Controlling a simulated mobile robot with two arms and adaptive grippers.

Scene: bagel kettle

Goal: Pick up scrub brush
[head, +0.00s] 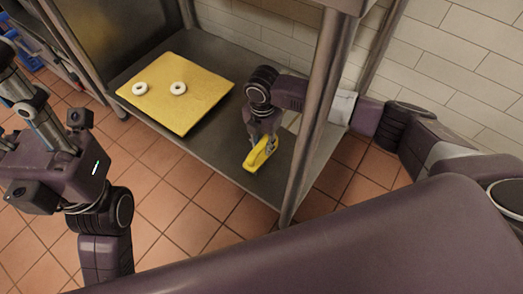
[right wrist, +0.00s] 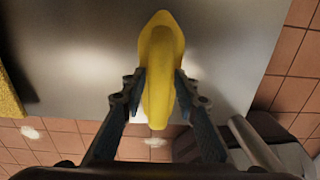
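The yellow scrub brush (head: 261,153) is over the right part of the grey metal shelf, near its front edge. In the right wrist view the brush (right wrist: 160,70) lies lengthwise between my right gripper's fingers. My right gripper (head: 262,137) reaches down onto it from above. In that wrist view both fingertips of the gripper (right wrist: 160,75) press against the sides of the brush, one on each side. I cannot tell whether the brush touches the shelf. My left gripper (head: 28,105) is at the left edge of the head view, away from the brush; its finger opening is unclear.
A yellow board (head: 190,108) with two white bagels (head: 140,88) (head: 178,88) lies to the left on the shelf (head: 225,152). A metal post (head: 317,110) stands just right of my right gripper. A tiled wall is behind. Bare shelf lies between board and brush.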

